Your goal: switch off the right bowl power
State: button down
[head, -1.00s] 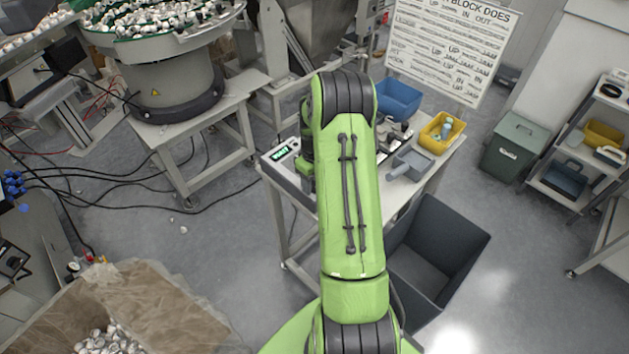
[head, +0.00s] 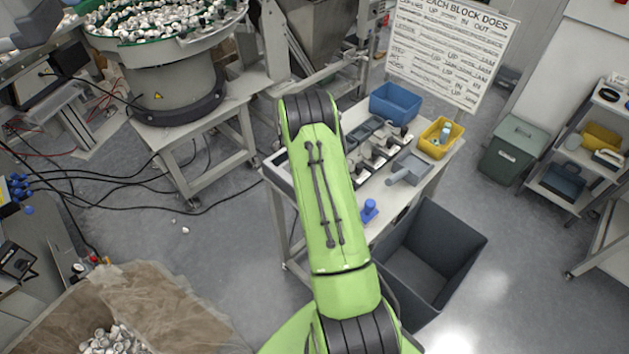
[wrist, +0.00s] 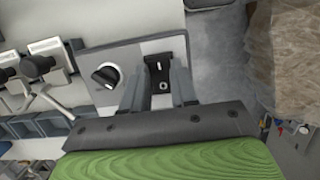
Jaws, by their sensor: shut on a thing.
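In the wrist view, a black power switch (wrist: 159,68) with white I and O marks sits on a grey control panel (wrist: 128,51). A round black knob (wrist: 105,76) is on the same panel, left of the switch. My gripper (wrist: 160,80) has its two fingers on either side of the switch, close to the panel, and is shut on it; how the fingers touch it is hard to see. In the head view, my arm hides the gripper and the switch. A bowl feeder (head: 172,83) full of caps stands at upper left.
A workbench (head: 428,184) carries a blue bin (head: 396,103), a yellow bin (head: 438,138) and a blue knobbed piece (head: 370,211). A dark open crate (head: 432,262) stands below its right side. Cables (head: 120,202) lie on the floor at left.

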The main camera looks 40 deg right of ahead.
jog(key=c, duration=0.9)
grip_release()
jog(key=shift+r, duration=0.1)
jog(key=p+v, duration=0.1)
jog(key=v, duration=1.4)
jog(key=shift+w+r, duration=0.25)
